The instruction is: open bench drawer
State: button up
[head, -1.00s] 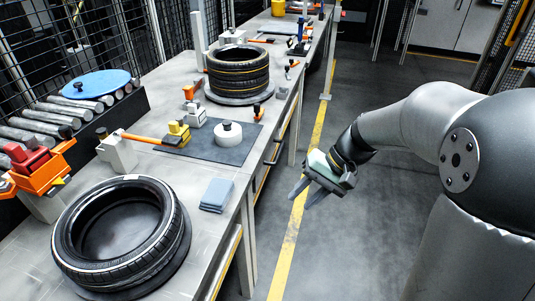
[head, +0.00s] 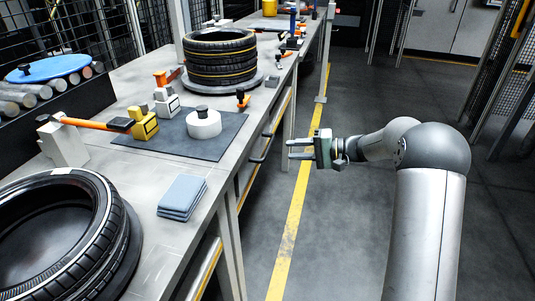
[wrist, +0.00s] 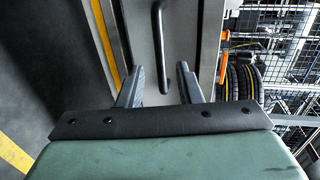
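The bench drawer (wrist: 185,25) has a plain grey front with a dark upright-looking bar handle (wrist: 162,50) in the wrist view. In the head view the dark handle (head: 263,149) shows on the bench's aisle side, below the worktop, and the drawer looks closed. My gripper (head: 291,149) is beside the bench with its fingers pointing left at that side.
The bench top (head: 150,215) carries a near tyre (head: 75,235), stacked tyres (head: 222,65), blue-grey pads (head: 182,195) and a dark mat (head: 215,140) with tools. A yellow floor line (head: 290,230) runs alongside. The aisle floor to the right is clear.

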aim_at(268, 148)
jog(key=b+x, duration=0.1)
jog(key=x, duration=0.8)
grip_shut()
